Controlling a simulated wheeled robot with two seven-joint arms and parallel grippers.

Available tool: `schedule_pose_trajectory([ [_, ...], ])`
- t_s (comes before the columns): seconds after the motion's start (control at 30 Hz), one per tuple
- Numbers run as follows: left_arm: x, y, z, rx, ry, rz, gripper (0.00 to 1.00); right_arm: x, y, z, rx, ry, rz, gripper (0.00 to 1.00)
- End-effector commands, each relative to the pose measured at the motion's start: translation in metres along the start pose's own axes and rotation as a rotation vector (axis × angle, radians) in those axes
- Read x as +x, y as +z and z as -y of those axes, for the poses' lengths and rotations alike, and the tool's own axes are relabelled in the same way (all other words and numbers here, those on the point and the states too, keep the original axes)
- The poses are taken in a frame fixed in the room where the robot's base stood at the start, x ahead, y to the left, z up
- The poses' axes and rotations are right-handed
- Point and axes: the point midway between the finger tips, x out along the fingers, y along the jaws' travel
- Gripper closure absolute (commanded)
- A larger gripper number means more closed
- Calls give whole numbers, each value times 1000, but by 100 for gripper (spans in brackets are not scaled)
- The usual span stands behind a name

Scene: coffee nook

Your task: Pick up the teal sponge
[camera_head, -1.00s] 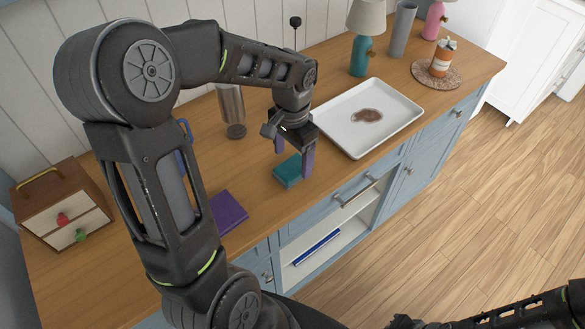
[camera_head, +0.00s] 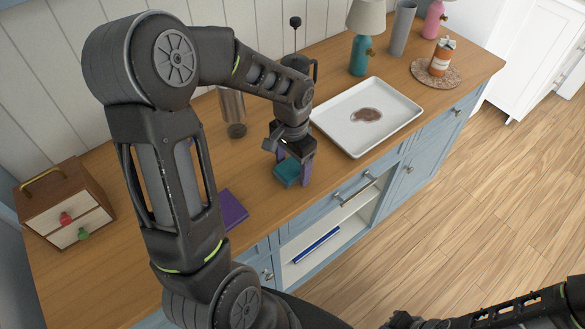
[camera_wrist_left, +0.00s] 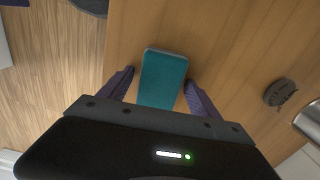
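The teal sponge (camera_head: 287,173) lies on the wooden counter, left of the white tray. My left gripper (camera_head: 293,170) is low over it with its purple fingers spread, one on each side. In the left wrist view the sponge (camera_wrist_left: 163,78) lies between the open fingertips (camera_wrist_left: 158,80), with a small gap visible on both sides. The sponge's near end is hidden behind the gripper body. My right arm (camera_head: 490,312) shows at the bottom right, and its fingertips cannot be made out.
A white tray (camera_head: 340,112) with a brown stain is right of the sponge. A purple book (camera_head: 231,210) lies to the left. A metal cylinder (camera_head: 233,108) and a French press (camera_head: 300,64) stand behind. The counter's front edge is close.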

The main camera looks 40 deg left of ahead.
Motion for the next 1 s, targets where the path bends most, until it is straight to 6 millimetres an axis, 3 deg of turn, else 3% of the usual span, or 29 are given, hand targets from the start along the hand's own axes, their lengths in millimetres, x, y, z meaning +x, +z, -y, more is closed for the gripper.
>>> schedule_pose_trajectory([
  [0.67, 0, 0, 0, 0, 0, 0, 84, 0, 0, 0, 0, 0, 0, 100],
  [1.0, -5, 0, 0, 0, -1, -2, 86, 1, 0, 0, 0, 0, 0, 100],
])
